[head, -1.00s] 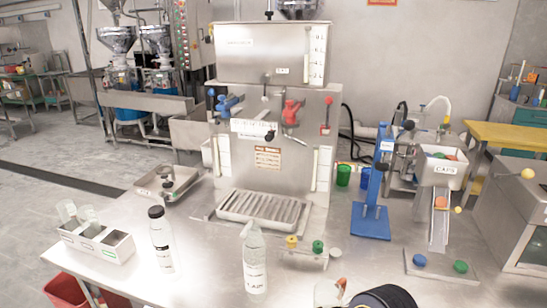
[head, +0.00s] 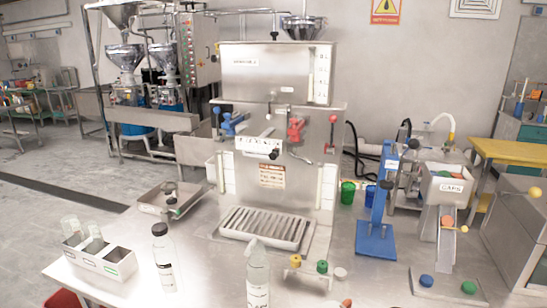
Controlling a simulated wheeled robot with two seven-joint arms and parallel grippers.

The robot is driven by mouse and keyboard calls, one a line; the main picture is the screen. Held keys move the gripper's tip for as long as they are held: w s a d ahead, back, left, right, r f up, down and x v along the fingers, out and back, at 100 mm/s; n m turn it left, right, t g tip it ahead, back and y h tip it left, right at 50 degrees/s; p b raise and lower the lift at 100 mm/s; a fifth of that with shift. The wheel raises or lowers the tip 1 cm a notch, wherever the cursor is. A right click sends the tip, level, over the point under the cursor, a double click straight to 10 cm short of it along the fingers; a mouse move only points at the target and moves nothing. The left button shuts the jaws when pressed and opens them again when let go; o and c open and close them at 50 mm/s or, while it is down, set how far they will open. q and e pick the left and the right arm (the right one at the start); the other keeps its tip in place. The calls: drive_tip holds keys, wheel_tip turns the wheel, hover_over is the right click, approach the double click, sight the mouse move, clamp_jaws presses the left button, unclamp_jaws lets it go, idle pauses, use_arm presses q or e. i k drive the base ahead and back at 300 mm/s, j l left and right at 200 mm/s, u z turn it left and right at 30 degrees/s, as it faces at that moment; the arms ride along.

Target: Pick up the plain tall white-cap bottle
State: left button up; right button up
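A clear bottle with a whitish, slanted top (head: 257,275) stands upright at the front middle of the steel table; its label is cut by the bottom edge. A clear bottle with a black cap (head: 164,262) and a white label stands to its left. Two clear containers lie tilted in a partitioned metal bin (head: 122,264) at the left; their caps are too small to make out. I cannot tell which of these is the plain tall white-cap bottle. Neither of my grippers shows.
A steel dispensing machine (head: 270,190) with a slatted drip tray (head: 306,238) stands behind the bottles. A small rack with yellow and green caps (head: 322,267) is right of the whitish-topped bottle. A blue press (head: 376,225) and a caps hopper (head: 447,187) stand at the right.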

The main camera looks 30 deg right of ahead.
sight(258, 266)
drive_tip(key=i+j+z, duration=0.1)
drive_tip(key=j+z, duration=1)
drive_tip(key=i+l, duration=0.05)
drive_tip(key=l, duration=0.05)
